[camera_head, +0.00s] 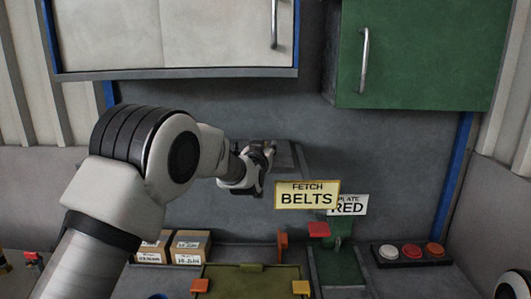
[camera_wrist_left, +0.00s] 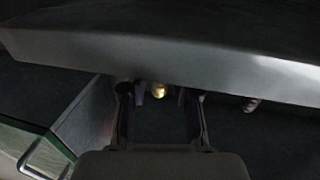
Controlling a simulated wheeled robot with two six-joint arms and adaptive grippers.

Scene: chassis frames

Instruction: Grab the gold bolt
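The gold bolt (camera_wrist_left: 158,91) shows in the left wrist view as a small, shiny gold rounded piece, partly hidden by a grey slab edge. It lies between the fingertips of my left gripper (camera_wrist_left: 161,97) as seen there; I cannot tell how far beyond them it is. The fingers stand apart. In the head view my left gripper (camera_head: 265,158) is at a small grey wall shelf (camera_head: 285,151), and I cannot make out the bolt there. My right gripper is not in view.
A white cabinet (camera_head: 175,35) and a green cabinet (camera_head: 415,50) hang above. A "FETCH BELTS" sign (camera_head: 307,195) and a "PLATE RED" sign (camera_head: 348,205) are right of the gripper. Below are cardboard boxes (camera_head: 188,247), a green tray (camera_head: 250,280) and a button panel (camera_head: 411,254).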

